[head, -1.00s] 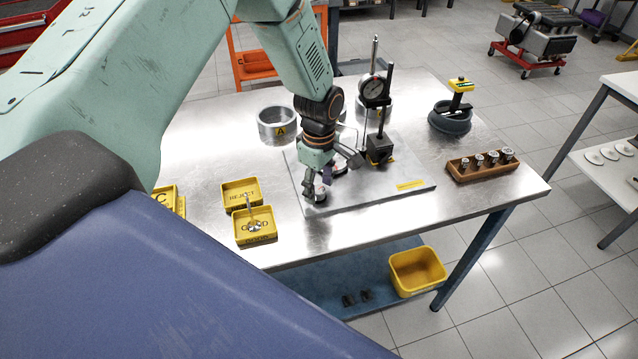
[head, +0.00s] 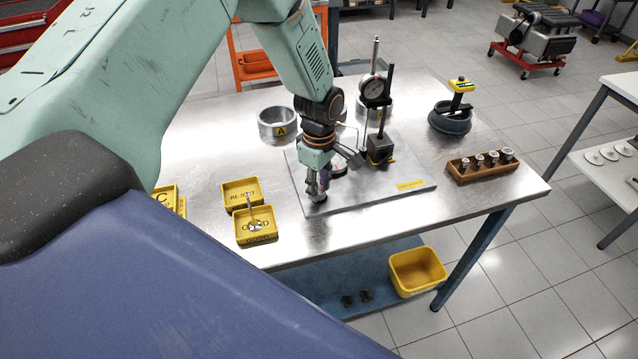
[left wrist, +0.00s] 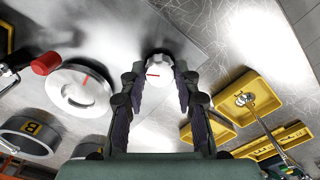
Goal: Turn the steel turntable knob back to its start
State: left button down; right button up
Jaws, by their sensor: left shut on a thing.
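The steel turntable knob (head: 318,197) sits near the front left of the grey plate (head: 375,197). In the left wrist view the knob (left wrist: 157,70) is a pale round cap with a short red line pointing left. My left gripper (head: 318,187) points down over it, and its fingers (left wrist: 160,88) close on the knob from both sides. The steel turntable disc (left wrist: 75,92) has a red mark and lies left of the knob in the wrist view. In the head view my gripper mostly hides the disc. My right gripper is not in view.
A dial gauge (head: 372,88) on a black stand (head: 380,150) rises just behind my gripper. Yellow trays (head: 255,238) lie left of the plate. A ring marked A (head: 277,122) stands behind. A wooden rack (head: 480,165) is at the right. The plate's front right is clear.

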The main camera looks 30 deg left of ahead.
pick_arm(q)
jog(key=m+p, duration=0.1)
jog(key=m, duration=0.3)
jog(key=shift+r+m, duration=0.1)
jog(key=shift+m, duration=0.2)
jog(key=m, duration=0.2)
jog(key=shift+m+p, duration=0.3)
jog(key=shift+p, duration=0.1)
jog(key=m, duration=0.3)
jog(key=shift+m, duration=0.4)
jog(key=m, duration=0.6)
jog(key=shift+w, duration=0.1)
jog(key=m+b, duration=0.1)
jog(key=m, duration=0.5)
jog(key=shift+m, duration=0.6)
jog(key=c, duration=1)
grip_release()
